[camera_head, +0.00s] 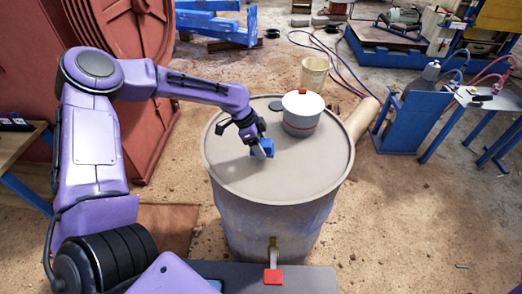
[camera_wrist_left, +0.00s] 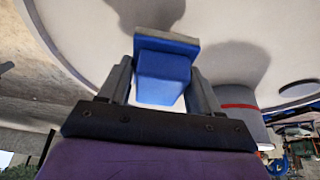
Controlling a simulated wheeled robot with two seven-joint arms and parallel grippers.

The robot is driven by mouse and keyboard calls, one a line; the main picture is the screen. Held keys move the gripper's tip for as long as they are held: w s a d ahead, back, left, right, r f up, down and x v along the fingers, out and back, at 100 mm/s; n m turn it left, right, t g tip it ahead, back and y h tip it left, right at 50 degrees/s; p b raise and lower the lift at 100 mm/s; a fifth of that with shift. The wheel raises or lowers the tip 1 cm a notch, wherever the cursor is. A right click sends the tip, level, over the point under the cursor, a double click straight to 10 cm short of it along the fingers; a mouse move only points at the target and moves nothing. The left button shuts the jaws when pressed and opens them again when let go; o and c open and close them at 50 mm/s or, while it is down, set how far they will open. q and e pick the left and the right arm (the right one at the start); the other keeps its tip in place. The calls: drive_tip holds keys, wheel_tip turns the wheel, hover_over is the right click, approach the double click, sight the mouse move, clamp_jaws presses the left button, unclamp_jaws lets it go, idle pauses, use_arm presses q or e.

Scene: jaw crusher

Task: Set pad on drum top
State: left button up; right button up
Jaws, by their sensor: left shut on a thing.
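The drum (camera_head: 230,180) stands upright in the middle of the head view, its round grey top facing up. My left gripper (camera_head: 262,150) is over the middle of the drum top and shut on the pad, a blue block (camera_head: 265,145). In the left wrist view the pad (camera_wrist_left: 163,75) sits between the two fingers (camera_wrist_left: 160,90), with a thin grey plate on its far end facing the drum top (camera_wrist_left: 285,30). The pad is close to the drum top; I cannot tell whether it touches. My right gripper is not in view.
A white pot with a red band (camera_head: 302,115) and a small dark disc (camera_head: 276,105) are on the back of the drum top. A beige bucket (camera_head: 314,72) stands behind. A blue-legged table (camera_head: 485,98) is at right. The drum top's front is clear.

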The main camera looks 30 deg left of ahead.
use_arm(q)
drive_tip(key=f, duration=0.1)
drive_tip(key=f+p, duration=0.1)
drive_tip(key=f, duration=0.1)
drive_tip(key=shift+w+f, duration=0.15)
drive_tip(key=shift+w, duration=0.15)
drive_tip(key=shift+f, duration=0.25)
drive_tip(key=shift+f, duration=0.1)
drive_tip(key=o, duration=0.9)
drive_tip(key=shift+o, duration=0.2)
